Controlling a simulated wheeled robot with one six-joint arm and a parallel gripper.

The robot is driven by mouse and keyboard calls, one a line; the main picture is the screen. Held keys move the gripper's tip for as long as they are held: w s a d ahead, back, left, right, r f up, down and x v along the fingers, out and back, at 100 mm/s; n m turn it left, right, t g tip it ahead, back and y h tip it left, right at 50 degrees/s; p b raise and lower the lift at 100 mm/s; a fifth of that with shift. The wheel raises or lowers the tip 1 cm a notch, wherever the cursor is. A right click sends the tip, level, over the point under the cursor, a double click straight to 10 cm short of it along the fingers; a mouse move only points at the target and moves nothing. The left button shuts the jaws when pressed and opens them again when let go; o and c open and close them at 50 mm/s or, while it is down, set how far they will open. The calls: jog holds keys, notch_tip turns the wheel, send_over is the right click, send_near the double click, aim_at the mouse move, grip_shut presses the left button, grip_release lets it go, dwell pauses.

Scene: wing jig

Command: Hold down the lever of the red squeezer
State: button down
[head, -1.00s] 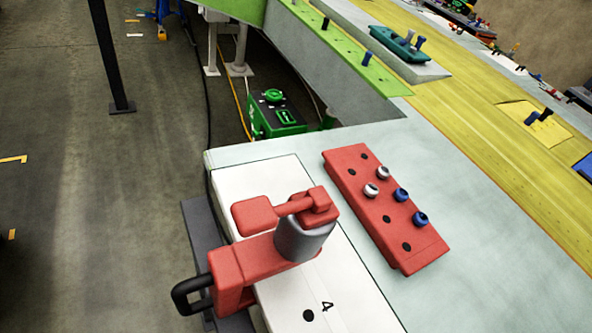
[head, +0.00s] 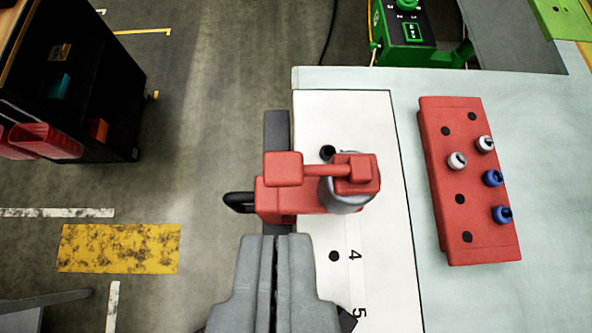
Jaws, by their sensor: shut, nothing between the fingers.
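The red squeezer (head: 290,208) sits at the left edge of the white numbered strip, with a grey cylinder (head: 347,197) at its right end and a black loop handle (head: 239,202) at its left. Its red lever (head: 284,168) lies across the top, with a square pad at the left end and a block over the cylinder. My gripper (head: 274,238) is shut and empty. In the picture its fingertips are just below the squeezer's body and lever pad. I cannot tell the height gap between them; no contact with the lever shows.
A red block (head: 467,222) with white and blue pegs lies to the right on the pale surface. The white strip (head: 370,120) has black holes and numbers. A green box (head: 405,35) stands beyond the far edge. A dark shelf cart (head: 105,120) stands on the floor at left.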

send_over(270, 187)
jog(key=d, duration=0.1)
notch_tip(270, 187, down, 7)
jog(key=shift+f, duration=2.05)
jog(key=shift+s+a+f+n+t+h, duration=0.15)
jog(key=shift+a+f+n+h, duration=0.15)
jog(key=shift+f+h, duration=0.25)
jog(key=shift+w+a+f+n+t+h, duration=0.1)
jog(key=shift+a+f+n+t+h, duration=0.15)
jog(key=shift+f+h, duration=0.3)
jog(key=shift+f, duration=0.65)
